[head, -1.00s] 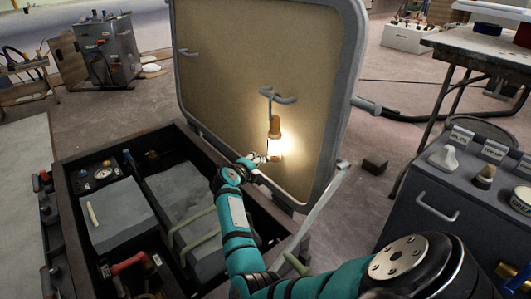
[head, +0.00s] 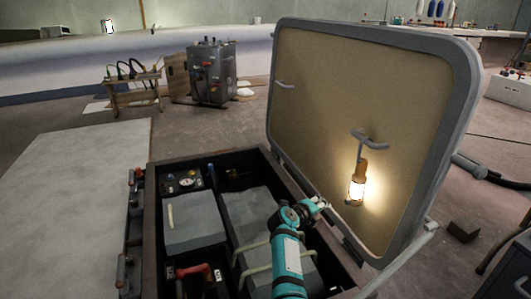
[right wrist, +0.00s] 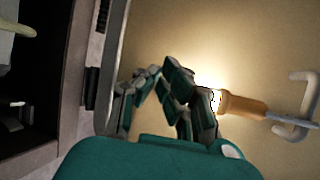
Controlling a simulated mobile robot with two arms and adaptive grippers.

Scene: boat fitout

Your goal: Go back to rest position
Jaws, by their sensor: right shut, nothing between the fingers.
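My right gripper (head: 318,206) is shut and empty, in front of the lower part of the open hatch lid (head: 330,95). Its teal arm comes up from the bottom of the head view, over the open compartment. A lit work lamp (head: 357,185) with an orange handle hangs from a hook (head: 370,138) on the lid, to the right of my gripper and apart from it in the head view. In the right wrist view my fingers (right wrist: 185,95) appear in front of the lamp's glow, with the lamp's handle (right wrist: 243,105) just beyond them. My left gripper is not in view.
The open compartment (head: 152,235) holds grey boxes, a gauge and a red-handled tool (head: 195,272). A metal strut (head: 405,262) stands at the lid's right edge. A dark block (head: 464,231) lies on the floor at right. A pale floor panel (head: 70,200) lies clear at left.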

